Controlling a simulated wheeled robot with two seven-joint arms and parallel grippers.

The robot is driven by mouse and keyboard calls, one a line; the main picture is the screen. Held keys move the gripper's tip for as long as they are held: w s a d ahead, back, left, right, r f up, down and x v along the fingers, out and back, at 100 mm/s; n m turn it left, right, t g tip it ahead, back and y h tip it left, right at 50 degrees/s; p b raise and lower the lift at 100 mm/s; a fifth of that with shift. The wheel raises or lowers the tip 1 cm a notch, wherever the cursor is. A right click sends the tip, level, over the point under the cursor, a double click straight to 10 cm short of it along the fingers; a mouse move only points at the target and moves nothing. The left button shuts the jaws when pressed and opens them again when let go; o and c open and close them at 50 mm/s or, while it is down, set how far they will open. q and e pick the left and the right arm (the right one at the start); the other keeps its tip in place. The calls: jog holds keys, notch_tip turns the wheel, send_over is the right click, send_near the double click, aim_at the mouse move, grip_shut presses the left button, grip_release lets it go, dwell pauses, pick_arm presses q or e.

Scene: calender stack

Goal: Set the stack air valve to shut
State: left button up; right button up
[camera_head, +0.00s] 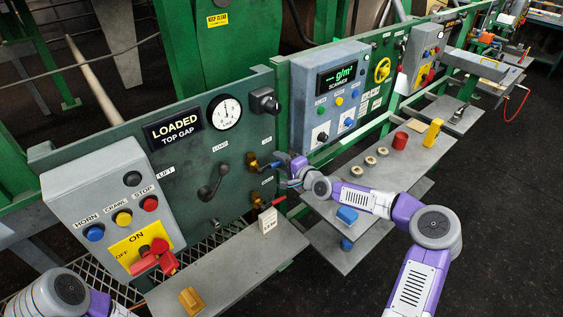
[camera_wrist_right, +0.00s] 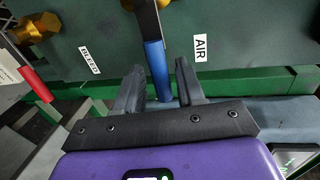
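The stack air valve has a brass body (camera_head: 252,160) on the green panel and a lever with a blue sleeve. In the head view the lever points right, largely hidden by my right gripper (camera_head: 285,168). In the right wrist view the blue sleeve (camera_wrist_right: 157,68) lies between the fingers of my right gripper (camera_wrist_right: 158,80), beside the AIR label (camera_wrist_right: 200,47). The fingers are apart, with a gap showing on each side of the sleeve. My left arm (camera_head: 65,292) shows at the bottom left, with its gripper out of frame.
Below the air valve is a bleed valve with a red lever (camera_head: 278,201), also in the right wrist view (camera_wrist_right: 36,84). A white tag (camera_head: 268,221) stands near it. A shelf (camera_head: 235,262) and a side table (camera_head: 345,255) stand below the panels, holding small objects.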

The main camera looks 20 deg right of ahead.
jog(key=v, duration=0.7)
jog(key=shift+s, duration=0.2)
dwell(0.6)
jog(key=s+a+f+n+g+y, duration=0.1)
jog(key=s+a+f+n+g, duration=0.25)
jog(key=s+a+f, duration=0.45)
jog(key=s+a+f+n+g+y, duration=0.1)
jog(key=s+a+f+n+g, duration=0.2)
jog(key=a+f, duration=0.75)
jog(key=s+f+n+g+h, duration=0.1)
jog(key=s+f+g, duration=0.3)
jog(key=s, duration=0.7)
jog(key=s+f+n+g+h, duration=0.2)
jog(key=s+f+n+g, duration=0.1)
jog(key=s+f, duration=0.6)
jog(key=shift+s+f+n+g, duration=0.3)
jog(key=shift+s+n, duration=0.35)
jog(key=shift+s, duration=0.4)
